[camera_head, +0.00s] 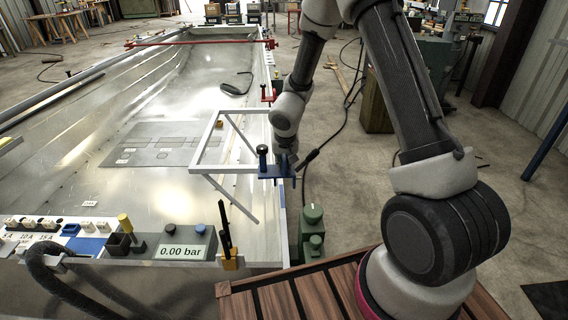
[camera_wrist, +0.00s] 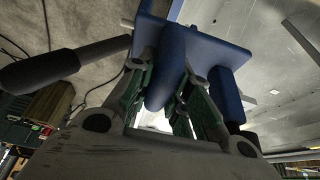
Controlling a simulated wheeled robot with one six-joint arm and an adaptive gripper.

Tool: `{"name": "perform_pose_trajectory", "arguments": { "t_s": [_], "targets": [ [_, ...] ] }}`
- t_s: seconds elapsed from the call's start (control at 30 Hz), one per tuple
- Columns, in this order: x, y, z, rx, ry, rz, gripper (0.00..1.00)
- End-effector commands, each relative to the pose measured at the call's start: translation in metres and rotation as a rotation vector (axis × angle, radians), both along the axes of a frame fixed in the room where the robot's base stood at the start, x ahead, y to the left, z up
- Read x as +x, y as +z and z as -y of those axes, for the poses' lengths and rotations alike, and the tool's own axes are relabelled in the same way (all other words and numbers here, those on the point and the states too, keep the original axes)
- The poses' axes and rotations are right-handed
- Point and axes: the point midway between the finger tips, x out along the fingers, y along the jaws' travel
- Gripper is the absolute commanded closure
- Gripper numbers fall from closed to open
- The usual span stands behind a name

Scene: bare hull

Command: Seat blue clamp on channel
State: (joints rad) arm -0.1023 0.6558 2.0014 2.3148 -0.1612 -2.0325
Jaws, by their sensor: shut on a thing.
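The blue clamp (camera_head: 270,172) is at the hull's right edge, at the right side of a pale metal frame. It has a blue plate, and a dark knob (camera_head: 263,151) stands up at its left. My gripper (camera_head: 285,160) comes down on the clamp from above. In the wrist view the fingers (camera_wrist: 172,92) are shut on the clamp's rounded blue stem, with the blue plate (camera_wrist: 205,48) beyond. A black handle (camera_wrist: 45,70) sticks out to the left. I cannot tell whether the clamp touches the frame or the hull's edge channel (camera_head: 279,215).
The pale frame (camera_head: 210,140) juts over the open hull. A red clamp (camera_head: 268,97) sits farther along the same edge. A red bar (camera_head: 200,42) crosses the far hull. Green knobs (camera_head: 312,225) stand near the front right, and a pressure display (camera_head: 181,252) stands in front.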

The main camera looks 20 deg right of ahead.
Motion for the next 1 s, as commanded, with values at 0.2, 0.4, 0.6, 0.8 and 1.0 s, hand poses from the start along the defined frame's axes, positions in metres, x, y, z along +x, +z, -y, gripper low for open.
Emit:
{"name": "perform_pose_trajectory", "arguments": {
  "t_s": [0.2,0.4,0.6,0.8,1.0],
  "targets": [
    [0.001,0.013,0.0,0.002,-0.001,0.003,1.0],
    [0.001,0.023,0.0,0.002,-0.001,0.004,1.0],
    [0.001,0.033,0.0,0.001,-0.001,0.003,1.0],
    [0.001,0.043,0.0,0.002,0.0,0.003,1.0],
    [0.001,0.053,0.0,0.001,0.0,0.004,1.0]
  ]
}}
